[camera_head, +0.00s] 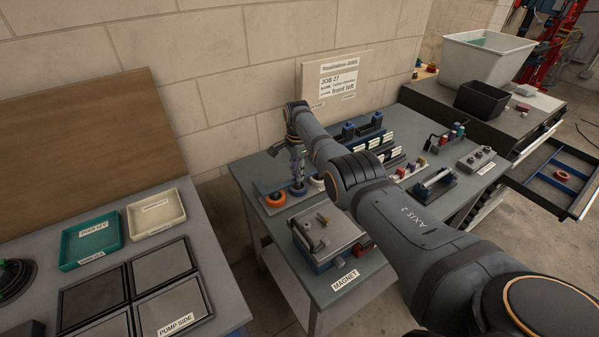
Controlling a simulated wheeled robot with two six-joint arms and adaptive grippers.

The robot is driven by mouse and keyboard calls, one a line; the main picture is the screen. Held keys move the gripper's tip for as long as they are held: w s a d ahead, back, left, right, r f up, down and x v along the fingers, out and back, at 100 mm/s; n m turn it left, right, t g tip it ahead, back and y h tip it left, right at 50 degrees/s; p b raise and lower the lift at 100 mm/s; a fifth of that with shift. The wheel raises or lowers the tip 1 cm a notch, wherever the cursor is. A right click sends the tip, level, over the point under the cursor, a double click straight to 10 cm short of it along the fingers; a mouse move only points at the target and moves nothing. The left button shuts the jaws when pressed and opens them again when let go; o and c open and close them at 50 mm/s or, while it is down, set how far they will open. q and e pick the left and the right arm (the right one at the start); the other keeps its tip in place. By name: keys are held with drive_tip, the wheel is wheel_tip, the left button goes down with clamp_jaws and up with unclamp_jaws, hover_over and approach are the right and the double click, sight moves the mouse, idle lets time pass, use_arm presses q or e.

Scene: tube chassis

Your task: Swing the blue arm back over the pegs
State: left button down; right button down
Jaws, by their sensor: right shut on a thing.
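My right gripper (297,172) points down over the back left of the grey bench, at a small fixture with a blue plate (263,187). It is shut on a small blue part at the fixture, which seems to be the blue arm (298,190); the fingers hide much of it. An orange ring (275,199) sits just left of the fingertips, and a pale ring (318,181) sits just right, partly behind my arm. The pegs cannot be made out clearly. My left gripper is out of view.
A metal block fixture (327,238) stands in front, by the MAGNET label (345,281). Blue-handled fixtures (362,130) stand behind my arm. A sign board (336,78) leans on the wall. A left table holds a teal tray (91,240) and a cream tray (156,213).

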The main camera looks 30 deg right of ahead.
drive_tip(key=c, duration=1.3)
unclamp_jaws()
drive_tip(key=shift+s, duration=0.1)
drive_tip(key=shift+o, duration=0.5)
drive_tip(key=shift+r, duration=0.1)
wheel_tip(320, 180, up, 12)
